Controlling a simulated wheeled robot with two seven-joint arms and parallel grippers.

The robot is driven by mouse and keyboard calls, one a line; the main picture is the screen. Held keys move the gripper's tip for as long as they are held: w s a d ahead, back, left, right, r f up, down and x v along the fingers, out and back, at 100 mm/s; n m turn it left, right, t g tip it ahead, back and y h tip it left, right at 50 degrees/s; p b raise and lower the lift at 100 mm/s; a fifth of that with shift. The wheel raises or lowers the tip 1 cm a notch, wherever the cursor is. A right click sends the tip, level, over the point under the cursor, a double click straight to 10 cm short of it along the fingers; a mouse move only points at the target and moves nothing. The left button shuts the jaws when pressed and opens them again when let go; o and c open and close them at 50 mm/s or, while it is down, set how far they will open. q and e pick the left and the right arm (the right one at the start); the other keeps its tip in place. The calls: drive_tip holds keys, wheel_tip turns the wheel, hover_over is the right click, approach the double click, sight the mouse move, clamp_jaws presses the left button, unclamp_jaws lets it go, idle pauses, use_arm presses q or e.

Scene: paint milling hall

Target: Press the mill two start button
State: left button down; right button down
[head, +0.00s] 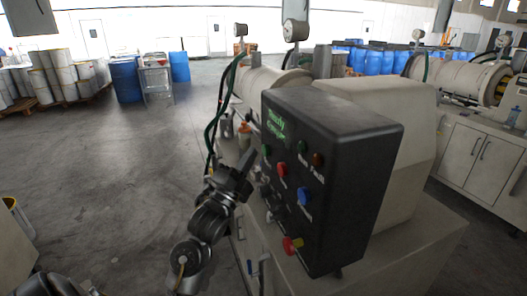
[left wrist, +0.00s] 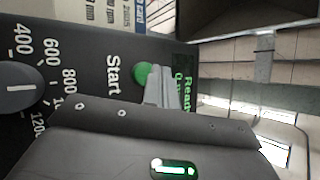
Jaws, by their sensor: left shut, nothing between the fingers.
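A black control box (head: 335,150) on a mill fills the middle of the head view. Its display (head: 276,124) has green text, which reads "Ready" in the left wrist view (left wrist: 185,85). The green start button (left wrist: 142,74), beside the word "Start", shows in the left wrist view, partly covered by my fingers; in the head view the green button (head: 266,151) is at the panel's left edge. My left gripper (head: 249,158) is shut and empty, its tips close to this button. I cannot tell whether they touch it. My right gripper is not in view.
The panel also has a red button (head: 282,169), a blue button (head: 305,196), a red-and-yellow knob (head: 291,245) and a speed dial (left wrist: 18,90). Another mill (head: 460,82) stands at the right. Blue drums (head: 125,80) stand far left. The floor (head: 110,170) at left is clear.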

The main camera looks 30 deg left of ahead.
use_arm(q)
drive_tip(key=shift+w+d, duration=0.1)
drive_tip(key=shift+w, duration=0.05)
drive_tip(key=shift+w+d, duration=0.15)
drive_tip(key=shift+w, duration=0.05)
drive_tip(key=shift+w+d, duration=0.25)
drive_tip(key=shift+w, duration=0.15)
idle(0.9)
drive_tip(key=shift+s, duration=0.1)
idle(0.3)
drive_tip(key=shift+s+a, duration=0.45)
drive_tip(key=shift+s, duration=0.2)
drive_tip(key=shift+s+a+p, duration=0.2)
drive_tip(key=shift+s+a, duration=0.55)
drive_tip(key=shift+s, duration=0.3)
drive_tip(key=shift+s+a+p, duration=0.15)
drive_tip(key=shift+s+a, duration=0.55)
drive_tip(key=shift+s, duration=0.3)
